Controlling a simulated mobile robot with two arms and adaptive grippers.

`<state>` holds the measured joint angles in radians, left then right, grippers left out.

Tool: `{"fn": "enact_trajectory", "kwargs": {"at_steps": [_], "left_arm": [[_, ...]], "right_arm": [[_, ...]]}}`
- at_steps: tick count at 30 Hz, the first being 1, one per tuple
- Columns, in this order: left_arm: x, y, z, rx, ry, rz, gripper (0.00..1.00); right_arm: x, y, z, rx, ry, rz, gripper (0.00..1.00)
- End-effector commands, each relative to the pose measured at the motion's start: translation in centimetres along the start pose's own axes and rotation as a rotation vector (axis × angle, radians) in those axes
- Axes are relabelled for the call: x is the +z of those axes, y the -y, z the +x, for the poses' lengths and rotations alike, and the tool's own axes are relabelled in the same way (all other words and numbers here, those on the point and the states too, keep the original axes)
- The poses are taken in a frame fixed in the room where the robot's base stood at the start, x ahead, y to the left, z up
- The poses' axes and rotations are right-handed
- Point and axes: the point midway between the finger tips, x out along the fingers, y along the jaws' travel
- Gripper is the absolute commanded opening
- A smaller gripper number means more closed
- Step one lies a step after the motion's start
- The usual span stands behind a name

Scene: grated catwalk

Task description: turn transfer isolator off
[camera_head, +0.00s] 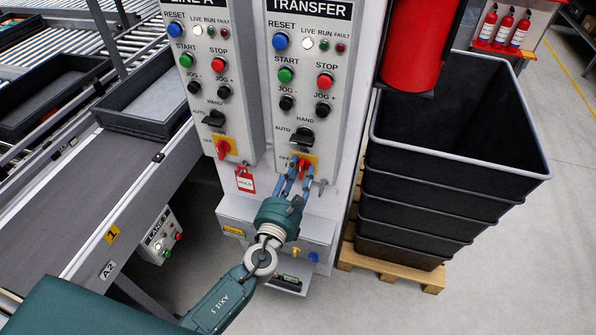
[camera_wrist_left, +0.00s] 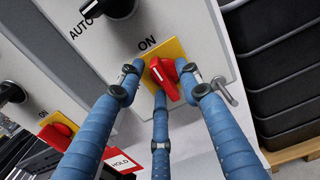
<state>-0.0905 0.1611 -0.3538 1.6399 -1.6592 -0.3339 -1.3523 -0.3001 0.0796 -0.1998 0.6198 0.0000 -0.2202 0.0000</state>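The transfer isolator is a red rotary handle (camera_head: 309,160) on a yellow plate, low on the grey TRANSFER panel (camera_head: 340,60). In the left wrist view the red handle (camera_wrist_left: 164,82) has its white-marked end toward the ON label. My left gripper (camera_head: 300,171) has three blue fingers around the handle, also seen in the left wrist view (camera_wrist_left: 160,78). One fingertip is close to the handle's right side; a gap shows on the left. Whether any finger touches it is unclear. The fingers partly cover the handle in the head view. My right gripper is not in view.
The left panel has a similar red isolator (camera_head: 225,147) with a red HOLD tag (camera_head: 244,180) below it. A black AUTO/HAND selector (camera_head: 302,137) sits just above the transfer isolator. Stacked black crates (camera_head: 450,150) stand on a pallet at right; a conveyor (camera_head: 130,200) runs at left.

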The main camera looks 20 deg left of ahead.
Motion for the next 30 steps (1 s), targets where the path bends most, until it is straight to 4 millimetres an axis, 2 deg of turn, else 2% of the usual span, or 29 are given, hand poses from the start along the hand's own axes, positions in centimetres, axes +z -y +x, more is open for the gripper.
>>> {"fn": "enact_trajectory", "kwargs": {"at_steps": [2, 7, 8, 20, 30], "left_arm": [[0.0, 0.0, 0.0, 0.0, 0.0, -0.001, 0.35], [0.0, 0.0, 0.0, 0.0, 0.0, -0.001, 0.02], [0.0, 0.0, 0.0, 0.0, 0.0, -0.001, 0.0], [-0.1, 0.0, -0.1, 0.0, 0.001, -0.048, 0.0], [-0.4, -0.1, -0.1, 0.001, 0.002, -0.283, 0.0]], "right_arm": [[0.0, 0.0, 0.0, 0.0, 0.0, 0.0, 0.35], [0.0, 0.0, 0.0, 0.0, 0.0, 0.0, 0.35], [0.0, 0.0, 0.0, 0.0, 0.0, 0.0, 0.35], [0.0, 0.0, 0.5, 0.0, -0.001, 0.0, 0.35], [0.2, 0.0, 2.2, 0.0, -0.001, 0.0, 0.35]]}}
